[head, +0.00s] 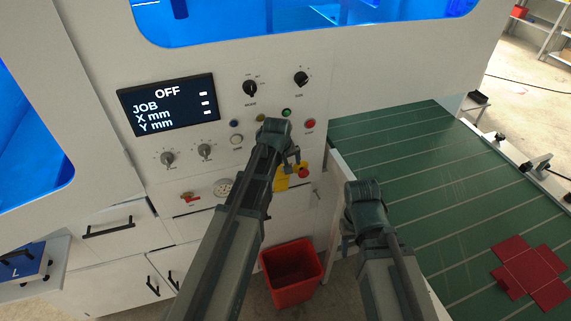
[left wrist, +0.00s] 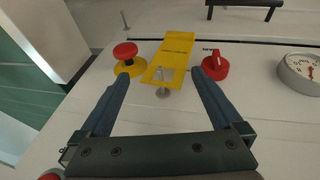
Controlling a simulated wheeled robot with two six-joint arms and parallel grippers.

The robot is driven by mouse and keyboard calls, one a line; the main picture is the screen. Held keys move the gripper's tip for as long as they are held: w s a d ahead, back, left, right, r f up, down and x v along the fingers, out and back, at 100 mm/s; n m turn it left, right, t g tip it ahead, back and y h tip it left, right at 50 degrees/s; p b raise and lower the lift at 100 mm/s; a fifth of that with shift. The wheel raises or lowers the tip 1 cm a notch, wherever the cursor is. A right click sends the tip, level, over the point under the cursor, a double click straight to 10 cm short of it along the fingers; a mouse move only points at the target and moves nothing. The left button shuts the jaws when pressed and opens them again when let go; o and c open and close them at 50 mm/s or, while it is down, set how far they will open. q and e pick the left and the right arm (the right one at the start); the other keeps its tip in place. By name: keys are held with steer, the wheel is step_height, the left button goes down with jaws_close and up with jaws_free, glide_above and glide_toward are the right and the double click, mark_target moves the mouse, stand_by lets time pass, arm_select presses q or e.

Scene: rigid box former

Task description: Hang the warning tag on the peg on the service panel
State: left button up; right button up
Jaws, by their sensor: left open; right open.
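The yellow warning tag (left wrist: 172,50) hangs against the white service panel. In the left wrist view, the metal peg (left wrist: 162,93) seems to pass through the opening at the tag's near end. My left gripper (left wrist: 162,82) is open, with a finger on each side of the peg and no visible contact with the tag. In the head view, the tag (head: 281,184) shows just below my left gripper (head: 292,161), partly hidden by it; the peg cannot be made out there. My right gripper (head: 346,242) is open and empty, low in front of the panel's right edge.
A red emergency button on a yellow base (left wrist: 127,58) and a red rotary switch (left wrist: 214,65) flank the tag. A gauge (head: 223,187) is left of it. A red bin (head: 292,268) stands below. A green table (head: 440,190) lies at right with a red flat box blank (head: 530,270).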

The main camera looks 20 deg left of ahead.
arm_select(q)
steer(key=p+v, duration=1)
steer(key=v, duration=0.2)
steer(key=shift+w, duration=0.1)
steer(key=s+d+f+m+g+b, duration=0.2)
steer(key=s+d+m, duration=0.3)
steer(key=s, duration=0.5)
steer(key=s+d+f+m+g+y+b, duration=0.1)
steer(key=s+d+f+m+g+b, duration=0.1)
steer(key=s+d+m, duration=0.4)
steer(key=s+d+f, duration=0.1)
steer(key=s+d, duration=0.1)
steer(key=s, duration=0.2)
steer(key=shift+d+f+g, duration=0.3)
steer(key=shift+d+f, duration=0.05)
stand_by(2.3)
